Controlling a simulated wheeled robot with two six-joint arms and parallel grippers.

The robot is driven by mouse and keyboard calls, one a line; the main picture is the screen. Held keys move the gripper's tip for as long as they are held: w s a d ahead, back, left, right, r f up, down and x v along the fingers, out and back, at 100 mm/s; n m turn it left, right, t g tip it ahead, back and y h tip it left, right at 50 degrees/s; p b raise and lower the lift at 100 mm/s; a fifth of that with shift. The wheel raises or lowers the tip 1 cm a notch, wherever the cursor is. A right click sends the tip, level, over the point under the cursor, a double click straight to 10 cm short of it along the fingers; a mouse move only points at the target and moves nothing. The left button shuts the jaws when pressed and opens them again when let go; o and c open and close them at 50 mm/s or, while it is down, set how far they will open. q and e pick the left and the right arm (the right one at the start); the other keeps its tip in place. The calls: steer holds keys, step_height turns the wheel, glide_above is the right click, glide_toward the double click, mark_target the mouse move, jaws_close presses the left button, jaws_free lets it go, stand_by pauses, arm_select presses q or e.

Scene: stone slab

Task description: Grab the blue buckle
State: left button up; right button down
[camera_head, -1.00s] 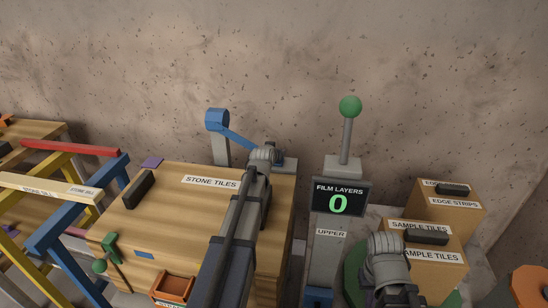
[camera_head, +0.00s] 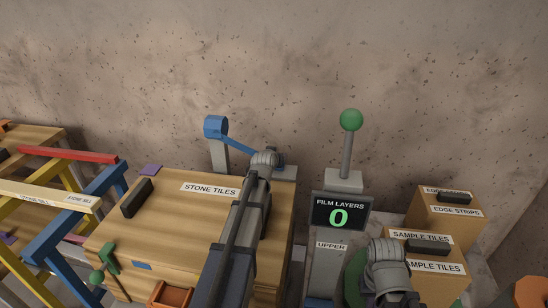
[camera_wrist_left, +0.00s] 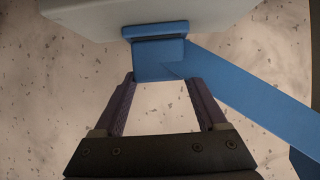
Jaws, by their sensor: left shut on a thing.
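The blue buckle (camera_wrist_left: 158,60) is a small blue block at the end of a slanting blue strap (camera_wrist_left: 245,95). In the head view the strap (camera_head: 238,139) runs from a blue drum (camera_head: 215,127) on a grey post down to my left wrist, which hides the gripper and most of the buckle. My right wrist shows at lower right, but its gripper is out of sight.
A wooden crate labelled STONE TILES (camera_head: 211,188) lies under my left arm. A FILM LAYERS display (camera_head: 340,212) reading 0 and a green-knobbed lever (camera_head: 350,120) stand to the right. Sample tile boxes (camera_head: 432,240) are at far right, and a blue and yellow frame (camera_head: 70,225) at left.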

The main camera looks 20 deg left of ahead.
step_height(320, 180, up, 9)
steer(key=p, duration=0.8)
steer(key=shift+s, duration=0.15)
